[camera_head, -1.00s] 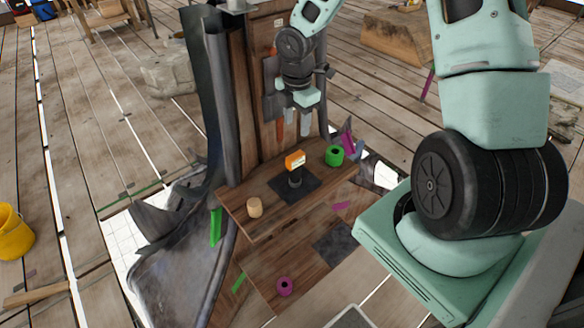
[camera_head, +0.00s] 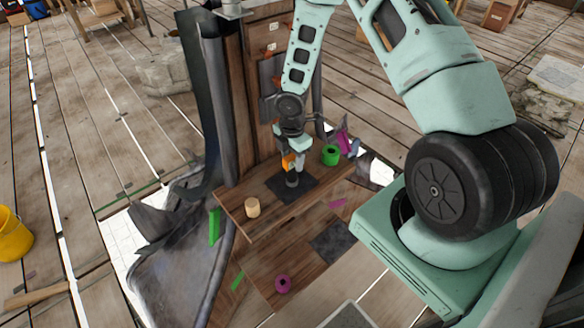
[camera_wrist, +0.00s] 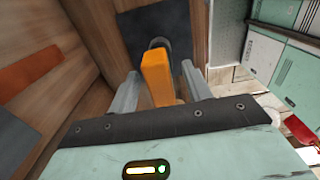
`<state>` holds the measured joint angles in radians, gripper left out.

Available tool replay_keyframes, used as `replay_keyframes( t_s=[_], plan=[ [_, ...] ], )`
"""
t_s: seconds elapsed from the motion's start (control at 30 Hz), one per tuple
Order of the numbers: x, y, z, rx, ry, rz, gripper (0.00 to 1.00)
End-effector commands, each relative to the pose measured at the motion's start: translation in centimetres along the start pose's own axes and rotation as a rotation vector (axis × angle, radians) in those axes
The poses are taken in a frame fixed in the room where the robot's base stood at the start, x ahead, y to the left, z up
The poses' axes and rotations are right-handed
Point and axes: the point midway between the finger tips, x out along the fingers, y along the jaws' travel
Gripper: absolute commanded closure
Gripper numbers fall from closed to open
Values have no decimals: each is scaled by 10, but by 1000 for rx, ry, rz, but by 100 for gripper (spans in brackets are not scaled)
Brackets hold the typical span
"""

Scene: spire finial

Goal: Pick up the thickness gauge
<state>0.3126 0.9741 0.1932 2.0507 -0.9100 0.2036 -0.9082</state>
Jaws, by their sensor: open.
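The thickness gauge appears to be the orange piece (camera_head: 287,161) above a small black stand (camera_head: 292,181) on the wooden shelf. In the head view it is partly hidden by my gripper (camera_head: 291,163). In the wrist view the orange gauge (camera_wrist: 156,78) lies between the two grey fingers of my gripper (camera_wrist: 160,74), which are open on either side of it. A gap shows on each side, so I cannot see the fingers gripping it. The stand's dark round top (camera_wrist: 158,43) shows beyond the gauge.
A dark square mat (camera_head: 300,191) lies under the stand. A light wooden cylinder (camera_head: 252,208) stands to the left, and a green ring-shaped piece (camera_head: 331,156) to the right. The wooden back panel (camera_head: 256,90) rises close behind. A magenta ring (camera_head: 283,284) lies lower down.

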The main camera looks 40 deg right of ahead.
Motion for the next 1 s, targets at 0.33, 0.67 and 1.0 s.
replay_keyframes(
  t_s=[0.33, 0.67, 1.0],
  plan=[
    [1, 0, 0, 0, 0, 1, 82],
    [1, 0, 0, 0, 0, 1, 100],
    [-44, 1, 1, 4, 0, 5, 100]
  ],
)
